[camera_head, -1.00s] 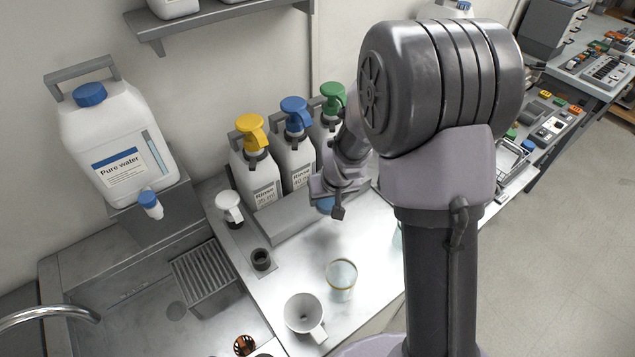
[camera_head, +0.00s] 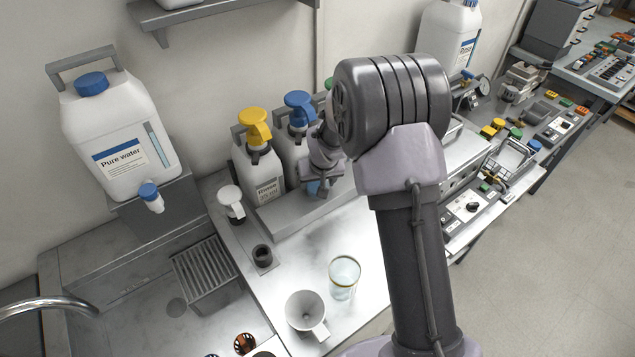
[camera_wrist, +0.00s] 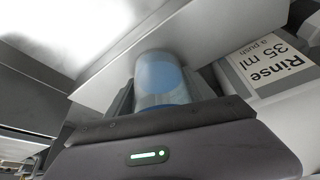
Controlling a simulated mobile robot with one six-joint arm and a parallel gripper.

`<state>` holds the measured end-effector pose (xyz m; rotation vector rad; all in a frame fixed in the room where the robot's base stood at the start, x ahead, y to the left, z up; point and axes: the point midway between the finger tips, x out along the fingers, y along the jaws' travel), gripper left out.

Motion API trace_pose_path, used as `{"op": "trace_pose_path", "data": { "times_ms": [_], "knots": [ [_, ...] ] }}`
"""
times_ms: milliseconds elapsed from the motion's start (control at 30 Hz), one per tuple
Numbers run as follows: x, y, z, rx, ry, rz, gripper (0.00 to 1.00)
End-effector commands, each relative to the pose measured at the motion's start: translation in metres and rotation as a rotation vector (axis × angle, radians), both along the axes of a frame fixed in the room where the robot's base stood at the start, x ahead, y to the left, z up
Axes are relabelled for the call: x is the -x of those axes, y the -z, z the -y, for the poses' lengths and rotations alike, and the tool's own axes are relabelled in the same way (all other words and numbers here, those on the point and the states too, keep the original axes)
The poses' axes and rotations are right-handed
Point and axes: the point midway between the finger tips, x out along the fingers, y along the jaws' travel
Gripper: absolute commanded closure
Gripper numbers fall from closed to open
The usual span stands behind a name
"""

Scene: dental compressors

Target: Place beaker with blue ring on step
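The beaker with blue ring (camera_wrist: 160,78) is upright or nearly so between the fingers of my gripper (camera_wrist: 162,92) in the wrist view. My gripper appears shut on it. In the head view my gripper (camera_head: 322,178) hides most of the beaker, and only a bit of blue (camera_head: 314,188) shows below it. The step (camera_head: 285,212) is the long grey ledge in front of the rinse bottles. The beaker is at the right part of this step. I cannot tell whether its base touches the step.
A yellow-topped rinse bottle (camera_head: 259,170) and a blue-topped one (camera_head: 293,140) stand behind the step. A gold-rimmed beaker (camera_head: 343,279) and a white mug (camera_head: 306,312) stand on the steel counter. A pure water canister (camera_head: 120,140) is at left.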

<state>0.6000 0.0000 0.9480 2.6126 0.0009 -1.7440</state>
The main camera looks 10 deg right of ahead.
Motion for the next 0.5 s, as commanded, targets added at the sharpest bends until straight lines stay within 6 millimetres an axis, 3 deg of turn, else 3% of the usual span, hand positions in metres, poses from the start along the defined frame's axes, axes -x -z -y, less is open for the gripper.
{"op": "trace_pose_path", "data": {
  "times_ms": [33, 100, 367, 500],
  "knots": [
    [0.000, 0.001, 0.000, 0.000, 0.000, 0.000, 0.30],
    [0.000, 0.000, 0.000, 0.000, 0.000, -0.001, 0.17],
    [0.000, 0.000, 0.000, 0.000, 0.000, 0.000, 0.16],
    [0.003, -0.013, 0.000, 0.000, 0.000, 0.001, 0.16]
  ]
}}
